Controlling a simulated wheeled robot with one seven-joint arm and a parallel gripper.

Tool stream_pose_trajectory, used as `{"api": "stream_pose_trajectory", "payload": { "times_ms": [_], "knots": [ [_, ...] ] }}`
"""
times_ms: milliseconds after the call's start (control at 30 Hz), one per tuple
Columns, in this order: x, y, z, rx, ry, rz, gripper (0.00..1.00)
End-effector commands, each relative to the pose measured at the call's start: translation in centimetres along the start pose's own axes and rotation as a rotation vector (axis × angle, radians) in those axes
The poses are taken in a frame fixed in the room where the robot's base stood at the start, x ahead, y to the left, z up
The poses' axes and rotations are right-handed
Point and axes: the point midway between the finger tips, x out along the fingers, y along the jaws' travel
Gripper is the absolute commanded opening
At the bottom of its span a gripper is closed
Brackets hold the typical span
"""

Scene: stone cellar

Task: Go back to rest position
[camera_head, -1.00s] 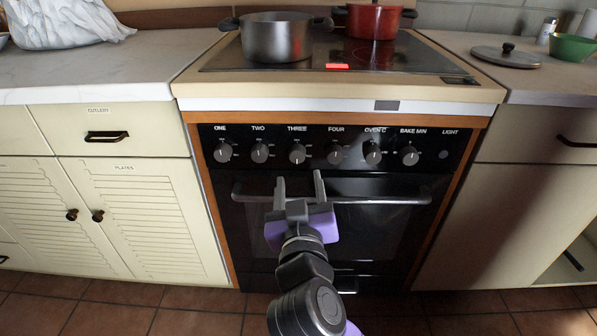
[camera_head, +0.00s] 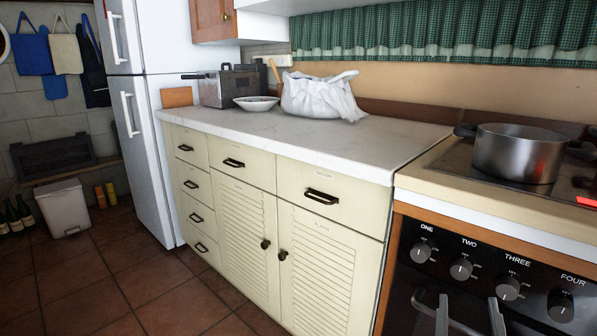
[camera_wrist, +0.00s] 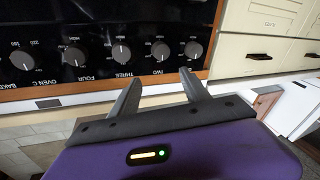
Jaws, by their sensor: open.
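My gripper (camera_head: 468,314) shows at the bottom right of the head view, only its two grey fingers in sight, in front of the black oven. The fingers are apart with nothing between them. In the wrist view, my gripper (camera_wrist: 158,88) shows both fingers spread and empty, with the oven's knob panel (camera_wrist: 100,62) upside down beyond them. The rest of my arm is outside the head view.
A steel pot (camera_head: 518,153) stands on the stove (camera_head: 440,172). Left of it is a counter (camera_head: 345,147) with a white bag (camera_head: 318,97), a bowl (camera_head: 257,104) and a dark appliance (camera_head: 232,84). A fridge (camera_head: 146,130) stands further left. The tiled floor (camera_head: 120,280) at lower left is clear.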

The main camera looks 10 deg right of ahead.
Motion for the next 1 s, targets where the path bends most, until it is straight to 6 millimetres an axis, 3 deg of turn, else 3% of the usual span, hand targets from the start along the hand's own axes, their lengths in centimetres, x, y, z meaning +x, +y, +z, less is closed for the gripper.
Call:
{"api": "stream_pose_trajectory", "payload": {
  "times_ms": [200, 433, 567, 800, 1000],
  "knots": [
    [-4.3, -4.6, 1.7, -0.017, 0.069, -0.26, 0.54],
    [-11.6, -6.6, 4.7, 0.034, 0.098, -0.479, 0.54],
    [-16.0, -6.0, 6.2, 0.088, 0.092, -0.559, 0.54],
    [-23.2, -2.8, 8.7, 0.191, 0.021, -0.624, 0.54],
    [-27.3, 0.1, 10.7, 0.239, -0.081, -0.631, 0.54]
  ]
}}
